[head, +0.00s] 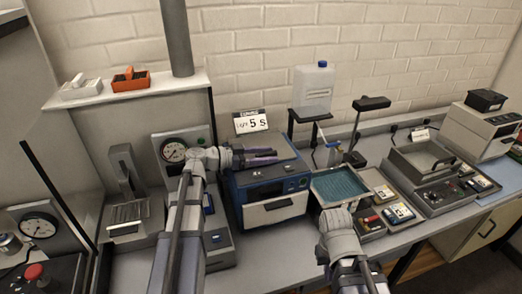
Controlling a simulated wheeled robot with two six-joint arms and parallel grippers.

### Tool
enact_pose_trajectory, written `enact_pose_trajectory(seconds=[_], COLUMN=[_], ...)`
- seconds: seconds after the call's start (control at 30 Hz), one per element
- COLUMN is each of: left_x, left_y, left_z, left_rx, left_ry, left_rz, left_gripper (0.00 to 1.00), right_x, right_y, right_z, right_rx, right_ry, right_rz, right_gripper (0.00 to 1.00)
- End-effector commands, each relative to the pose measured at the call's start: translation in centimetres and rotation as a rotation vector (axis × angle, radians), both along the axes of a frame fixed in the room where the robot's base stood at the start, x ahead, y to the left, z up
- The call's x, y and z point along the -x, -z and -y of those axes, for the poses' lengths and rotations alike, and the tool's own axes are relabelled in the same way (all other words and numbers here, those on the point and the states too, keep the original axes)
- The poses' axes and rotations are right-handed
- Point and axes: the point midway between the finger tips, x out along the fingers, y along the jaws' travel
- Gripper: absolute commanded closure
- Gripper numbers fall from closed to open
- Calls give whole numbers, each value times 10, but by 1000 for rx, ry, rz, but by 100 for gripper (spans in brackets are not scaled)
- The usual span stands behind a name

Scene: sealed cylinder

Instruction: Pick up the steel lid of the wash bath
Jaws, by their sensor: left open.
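My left gripper (273,156) is open and empty, its two dark fingers pointing right just above the dark top (286,146) of a blue-fronted unit (271,205). I cannot tell whether the fingers touch that top. A tray-like bath with teal contents (340,184) is open to the right of the unit. Further right is a grey box with a pale flat top (424,157). I cannot tell for sure which surface is the steel lid. My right gripper (338,222) is in front of the teal bath, apart from it; its fingers are not clear.
A sign card (251,122) and a white jug (313,87) on a stand are behind. A dial gauge (173,152) is left of the unit. Small boxes with coloured tops (398,212) crowd the right. A shelf (150,90) holds an orange tray (130,81).

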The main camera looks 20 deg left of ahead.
Motion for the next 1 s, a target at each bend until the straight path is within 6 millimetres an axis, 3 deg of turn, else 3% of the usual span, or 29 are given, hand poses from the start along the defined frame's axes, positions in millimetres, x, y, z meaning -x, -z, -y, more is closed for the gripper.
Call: enact_pose_trajectory(seconds=[0.07,0.5,1.0], left_x=[0,0,0], left_y=[0,0,0], left_z=[0,0,0], left_rx=[0,0,0], left_ry=[0,0,0], left_rz=[0,0,0], left_gripper=[50,99,100], right_x=[0,0,0], right_y=[0,0,0], right_z=[0,0,0], right_rx=[0,0,0], right_ry=[0,0,0], right_rz=[0,0,0], right_gripper=[100,100,100])
